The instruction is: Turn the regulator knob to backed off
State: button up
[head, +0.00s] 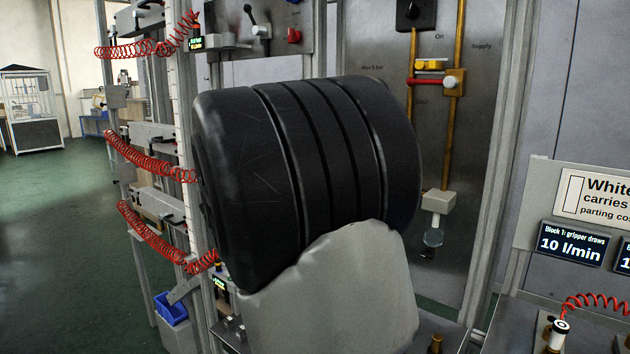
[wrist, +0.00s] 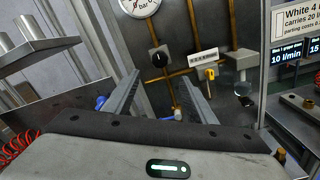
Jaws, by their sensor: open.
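In the head view my own arm hides the gripper and much of the panel.
A yellow-handled valve (wrist: 210,72) is right of the knob, below a pale label (wrist: 203,57). A filter with a clear bowl (head: 433,237) hangs on the panel's right. A metal upright (head: 500,150) and flow displays (head: 570,243) stand further right. Red coiled hoses (head: 150,160) hang left.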

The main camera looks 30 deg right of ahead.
jog(key=shift+v, duration=1.25)
